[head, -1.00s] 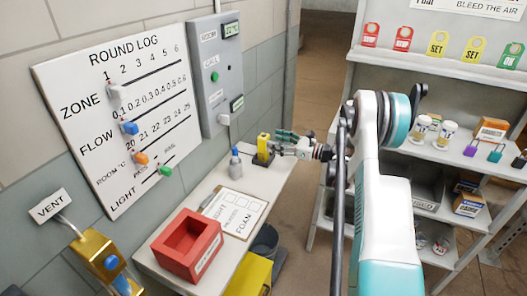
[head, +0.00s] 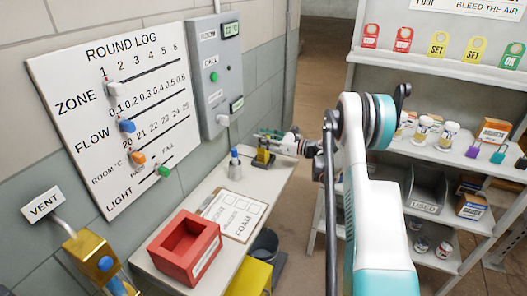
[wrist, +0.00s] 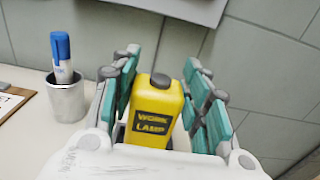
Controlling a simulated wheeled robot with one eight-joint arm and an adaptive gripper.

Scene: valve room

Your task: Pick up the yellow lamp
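The yellow lamp (head: 263,156) stands upright on a dark base at the far end of the white bench. In the wrist view the yellow lamp (wrist: 154,112), labelled "WORK LAMP", stands between the two teal fingers of my gripper (wrist: 162,62). A narrow gap shows on the right side of the lamp; the left finger is very close to it, and I cannot tell if it touches. In the head view my gripper (head: 270,141) reaches in from the right and partly covers the lamp's upper part. The gripper is open around the lamp.
A clipboard (head: 236,214) and a red open box (head: 186,246) lie nearer on the bench (head: 212,184). The wall with a grey panel (head: 214,78) is close behind. Shelves (head: 437,158) stand at right.

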